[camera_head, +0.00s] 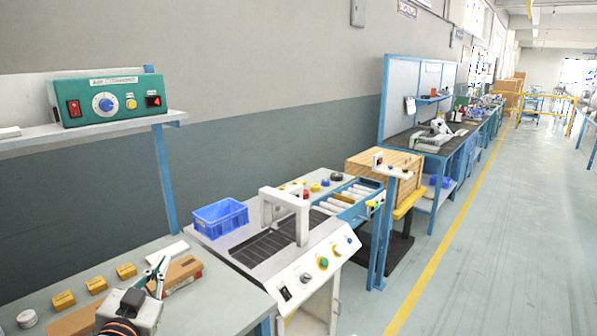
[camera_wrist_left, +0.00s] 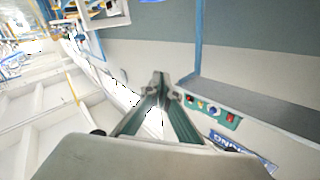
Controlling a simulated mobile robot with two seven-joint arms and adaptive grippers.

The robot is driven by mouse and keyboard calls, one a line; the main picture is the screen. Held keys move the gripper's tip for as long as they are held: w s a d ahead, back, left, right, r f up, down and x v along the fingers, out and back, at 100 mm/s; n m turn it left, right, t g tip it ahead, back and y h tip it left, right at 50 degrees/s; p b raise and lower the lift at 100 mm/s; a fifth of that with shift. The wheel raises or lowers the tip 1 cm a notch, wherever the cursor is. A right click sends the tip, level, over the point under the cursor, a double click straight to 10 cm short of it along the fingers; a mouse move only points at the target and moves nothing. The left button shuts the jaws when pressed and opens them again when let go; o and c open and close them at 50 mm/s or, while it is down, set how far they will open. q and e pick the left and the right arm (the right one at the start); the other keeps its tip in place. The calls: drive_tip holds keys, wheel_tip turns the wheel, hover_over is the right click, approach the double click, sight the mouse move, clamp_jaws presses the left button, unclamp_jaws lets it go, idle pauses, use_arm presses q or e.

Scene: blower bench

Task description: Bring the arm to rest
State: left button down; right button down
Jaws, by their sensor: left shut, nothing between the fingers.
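My left gripper (camera_head: 161,264) is at the lower left of the head view, above the near workbench (camera_head: 228,305). Its green fingers are shut and hold nothing. In the left wrist view the fingers of the left gripper (camera_wrist_left: 160,78) meet at the tips, with nothing between them. A brown cardboard box (camera_head: 185,272) shows just behind and beside the gripper; I cannot tell the gap between them. My right gripper is in neither view.
A green control box (camera_head: 108,103) stands on a wall shelf (camera_head: 60,133). Several small yellow blocks (camera_head: 95,285) lie left of the gripper. A blue crate (camera_head: 220,217) sits on the white machine (camera_head: 320,255) at right. The floor aisle (camera_head: 500,250) is clear.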

use_arm(q)
drive_tip(key=s+d+f+g, duration=0.1)
drive_tip(key=s+f, duration=0.1)
drive_tip(key=f, duration=0.4)
drive_tip(key=s+d+f+g, duration=0.1)
drive_tip(key=s+f, duration=0.1)
drive_tip(key=f, duration=0.5)
drive_tip(key=s+d+f+g+h, duration=0.1)
drive_tip(key=s+d+f+g, duration=0.2)
drive_tip(key=s+f, duration=0.8)
drive_tip(key=s+d+f+g+h, duration=0.1)
drive_tip(key=s+d+f+g, duration=0.1)
drive_tip(key=s+f, duration=1)
wheel_tip(320, 180, down, 4)
drive_tip(key=shift+d+r+m+g+h, duration=0.15)
drive_tip(key=shift+d+m+g+h, duration=0.2)
drive_tip(key=shift+d, duration=0.25)
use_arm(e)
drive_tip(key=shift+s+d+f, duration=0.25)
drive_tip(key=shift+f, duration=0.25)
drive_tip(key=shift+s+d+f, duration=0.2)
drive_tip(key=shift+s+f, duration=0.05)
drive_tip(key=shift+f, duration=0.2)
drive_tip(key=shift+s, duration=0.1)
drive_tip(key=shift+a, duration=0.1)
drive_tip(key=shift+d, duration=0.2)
